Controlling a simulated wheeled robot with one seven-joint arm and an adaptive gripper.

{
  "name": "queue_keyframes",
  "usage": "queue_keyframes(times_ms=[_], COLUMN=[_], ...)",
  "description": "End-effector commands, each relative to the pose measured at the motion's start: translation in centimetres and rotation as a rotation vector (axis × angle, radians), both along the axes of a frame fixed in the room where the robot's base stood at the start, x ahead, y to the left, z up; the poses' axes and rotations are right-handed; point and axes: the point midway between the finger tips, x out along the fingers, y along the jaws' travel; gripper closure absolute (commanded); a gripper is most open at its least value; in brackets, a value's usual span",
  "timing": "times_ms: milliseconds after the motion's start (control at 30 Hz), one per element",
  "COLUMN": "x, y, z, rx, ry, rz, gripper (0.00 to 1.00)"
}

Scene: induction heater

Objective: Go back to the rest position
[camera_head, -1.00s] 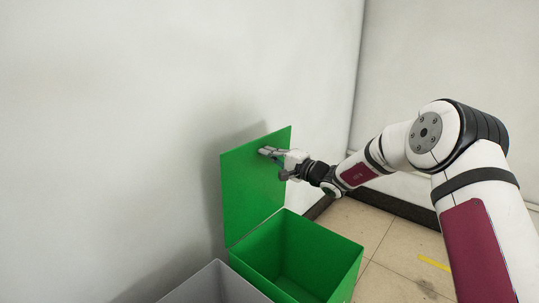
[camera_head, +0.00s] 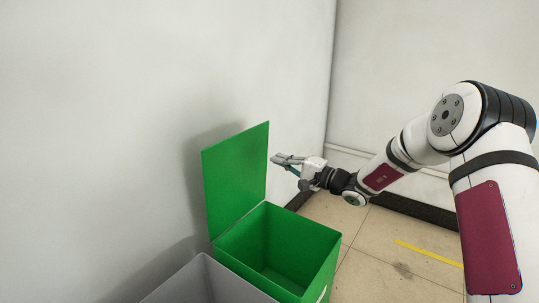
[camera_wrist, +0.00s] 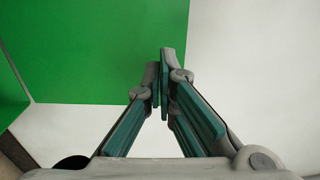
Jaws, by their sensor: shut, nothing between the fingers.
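My gripper (camera_head: 276,159) is just to the right of the raised lid's edge and above the green bin, apart from the lid in the head view. In the wrist view my gripper (camera_wrist: 164,55) has its fingertips together with nothing between them. The green lid (camera_head: 237,177) stands open, upright, at the back of the green bin (camera_head: 312,258). The green lid (camera_wrist: 95,45) also fills the upper left of the wrist view. The bin's visible inside is empty.
A grey bin (camera_head: 170,291) stands left of the green bin, at the bottom edge. A pale wall (camera_head: 100,110) runs behind both bins. Tiled floor (camera_head: 385,255) with a yellow stripe (camera_head: 430,254) lies clear to the right.

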Motion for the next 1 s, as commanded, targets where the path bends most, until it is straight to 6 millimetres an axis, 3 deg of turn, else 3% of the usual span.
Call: queue_keyframes(times_ms=[167,267,333,500,667,867,1000], x=[-1.1,-3.1,-5.5,-13.1,-20.7,-29.9,-36.0], y=[-0.3,0.8,2.0,4.4,5.0,3.8,1.7], z=[0.6,2.3,4.0,7.5,9.4,10.3,10.3], rx=[-0.01,-0.044,-0.085,-0.231,-0.39,-0.614,-0.779], ry=[-0.004,-0.01,-0.012,0.005,0.046,0.118,0.181], rz=[0.022,0.085,0.157,0.351,0.499,0.628,0.676], gripper=[1.0,1.0,1.0,1.0,1.0,1.0,1.0])
